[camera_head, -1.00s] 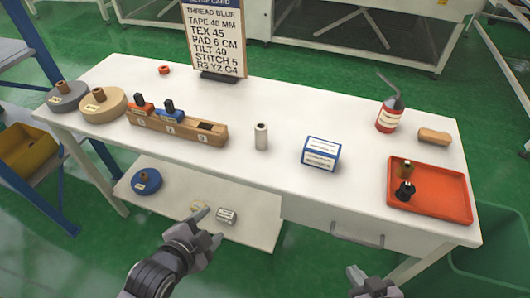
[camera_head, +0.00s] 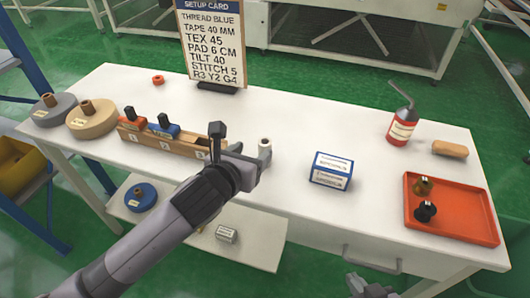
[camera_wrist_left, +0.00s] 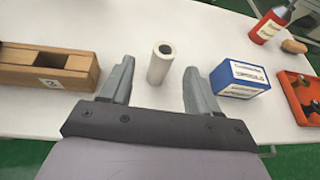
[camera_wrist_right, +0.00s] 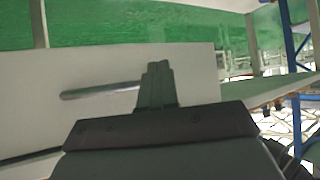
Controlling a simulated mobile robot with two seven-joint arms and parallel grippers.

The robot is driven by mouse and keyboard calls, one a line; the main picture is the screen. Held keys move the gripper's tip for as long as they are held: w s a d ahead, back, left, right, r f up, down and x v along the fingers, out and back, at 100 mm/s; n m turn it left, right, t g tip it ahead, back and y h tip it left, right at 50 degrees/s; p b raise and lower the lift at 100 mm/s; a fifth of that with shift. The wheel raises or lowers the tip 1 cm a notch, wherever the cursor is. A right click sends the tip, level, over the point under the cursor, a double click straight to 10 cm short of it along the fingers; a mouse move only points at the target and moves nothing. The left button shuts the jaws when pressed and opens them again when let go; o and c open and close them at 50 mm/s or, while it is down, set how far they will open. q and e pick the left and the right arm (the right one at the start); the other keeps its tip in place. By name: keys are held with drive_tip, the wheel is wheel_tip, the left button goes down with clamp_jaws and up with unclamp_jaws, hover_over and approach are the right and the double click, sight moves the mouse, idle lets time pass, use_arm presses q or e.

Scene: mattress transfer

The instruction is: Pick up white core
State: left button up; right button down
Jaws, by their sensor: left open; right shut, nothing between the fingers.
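The white core (camera_head: 265,146) stands upright on the white table, right of the wooden block. In the head view my left gripper (camera_head: 243,148) hides its lower part. In the left wrist view the white core (camera_wrist_left: 160,63) stands just beyond and between my open left fingertips (camera_wrist_left: 158,80), with its open top showing. The fingers are apart from it on both sides and hold nothing. My right gripper (camera_head: 368,284) is low at the bottom of the head view, in front of the table; in its wrist view the right fingers (camera_wrist_right: 158,72) are shut and empty.
The wooden block (camera_wrist_left: 45,68) lies left of the core and a blue-and-white box (camera_head: 331,170) right of it. A red bottle (camera_head: 401,130) and an orange tray (camera_head: 418,230) are further right. A setup card (camera_head: 212,42) stands behind. The table's back middle is clear.

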sight(262, 147)
use_arm(q)
drive_tip(key=shift+w+d+m, duration=0.2)
drive_tip(key=shift+w+m, duration=0.1)
drive_tip(key=shift+w, duration=0.1)
drive_tip(key=shift+d+f+b+x, duration=0.1)
drive_tip(key=shift+b+x, duration=0.25)
drive_tip(key=shift+x, duration=1.3)
drive_tip(key=shift+d+f+b+x, duration=0.15)
drive_tip(key=shift+b+x, duration=0.15)
drive_tip(key=shift+x, duration=1.35)
drive_tip(key=shift+s, duration=0.2)
drive_tip(key=shift+r, duration=0.1)
drive_tip(key=c, duration=1)
